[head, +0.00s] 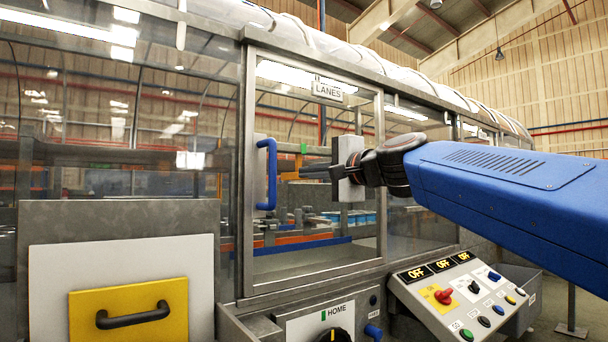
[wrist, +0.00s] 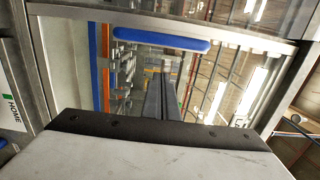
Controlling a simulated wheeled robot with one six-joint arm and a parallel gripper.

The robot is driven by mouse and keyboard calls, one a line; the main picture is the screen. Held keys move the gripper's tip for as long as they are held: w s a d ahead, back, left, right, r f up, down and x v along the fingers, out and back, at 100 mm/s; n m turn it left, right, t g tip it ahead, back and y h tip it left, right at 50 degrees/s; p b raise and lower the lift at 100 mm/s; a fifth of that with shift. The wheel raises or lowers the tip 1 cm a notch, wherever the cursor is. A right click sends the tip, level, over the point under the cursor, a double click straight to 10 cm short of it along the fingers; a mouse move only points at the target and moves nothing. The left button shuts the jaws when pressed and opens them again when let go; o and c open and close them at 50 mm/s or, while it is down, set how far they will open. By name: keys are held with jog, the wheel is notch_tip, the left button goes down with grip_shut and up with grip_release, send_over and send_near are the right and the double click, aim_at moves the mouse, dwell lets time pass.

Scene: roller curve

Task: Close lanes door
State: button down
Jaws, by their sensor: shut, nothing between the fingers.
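The door looks nearly in line with the cabinet front; I cannot tell if a small gap remains. My gripper (head: 304,172) is shut and empty in front of the pane, its fingers pointing left toward the handle, apparently apart from it. In the wrist view the shut fingers (wrist: 163,98) point at the pane, and the handle (wrist: 160,32) lies beyond their tips near the top.
A control panel (head: 462,296) with knobs, buttons and OFF displays stands below right. A HOME switch box (head: 330,325) is below the door. A yellow drawer front with a black handle (head: 132,315) is at lower left. Glazed panels continue on both sides.

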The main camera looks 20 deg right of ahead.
jog(key=v, duration=0.7)
jog(key=shift+s+d, duration=0.25)
jog(key=shift+f, duration=0.15)
jog(key=s+a+f+n+g+h, duration=0.1)
jog(key=s+f+n+g, duration=0.2)
jog(key=f, duration=1.1)
jog(key=s+a+f+n+g+h, duration=0.1)
jog(key=s+a+f+n+g, duration=0.2)
jog(key=f, duration=1.1)
jog(key=s+d+f+n+g+h, duration=0.1)
jog(key=s+d+f+n+g, duration=0.1)
jog(key=s+f, duration=0.3)
jog(key=s+d+f+n+g+h, duration=0.2)
jog(key=s+f, duration=0.3)
jog(key=f, duration=0.7)
jog(key=s+d+f+n+g+h, duration=0.1)
jog(key=s+d+f+n+g, duration=0.1)
jog(key=s+f, duration=0.3)
notch_tip(320, 180, down, 4)
jog(key=shift+s+d+r+n, duration=0.1)
jog(key=shift+s+d+n, duration=0.25)
jog(key=shift+n, duration=0.55)
jog(key=shift+d, duration=0.1)
